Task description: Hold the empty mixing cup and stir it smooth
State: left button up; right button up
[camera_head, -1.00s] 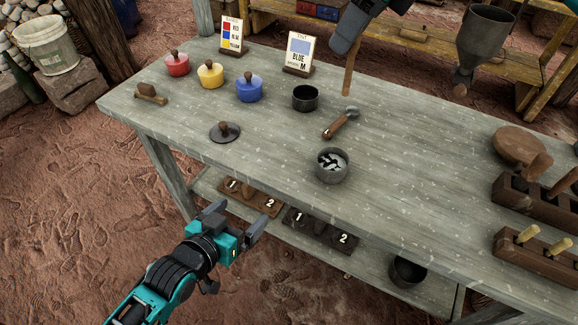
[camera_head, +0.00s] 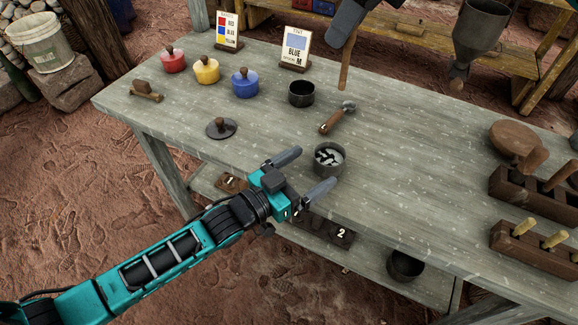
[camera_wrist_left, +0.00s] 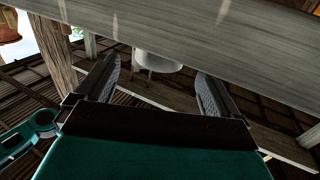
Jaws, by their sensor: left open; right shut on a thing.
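A grey mixing cup (camera_head: 329,172) stands upright near the table's front edge; patchy white and dark contents show inside, so it does not look empty. My left gripper (camera_head: 308,172) is open just in front of it, fingers on either side of the approach, not closed on it. In the left wrist view, which looks upside down, a pale cup (camera_wrist_left: 157,62) shows between the two fingers. My right gripper (camera_head: 346,32), at the top edge and partly cut off, is shut on a wooden stirring stick (camera_head: 344,72) that hangs down over the table, behind the cup.
A dark cup (camera_head: 301,94), a wooden-handled tool (camera_head: 336,119) and a lid (camera_head: 221,129) lie behind and left. Red (camera_head: 173,61), yellow (camera_head: 206,71) and blue (camera_head: 245,86) pots stand farther back by a card (camera_head: 295,46). Wooden racks (camera_head: 530,250) stand at right.

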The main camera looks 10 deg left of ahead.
aim_at(320, 162)
pick_arm(q)
jog(key=x, duration=0.6)
jog(key=shift+w+d, duration=0.15)
jog(key=shift+w, duration=0.05)
jog(key=c, duration=1.1)
jog(key=shift+c, duration=0.4)
pick_arm(e)
jog(key=f, duration=0.6)
jog(key=d+f, duration=0.1)
jog(key=f, duration=0.2)
jog(key=shift+s+d, duration=0.1)
jog(key=shift+s, duration=0.1)
notch_tip(320, 162, down, 11)
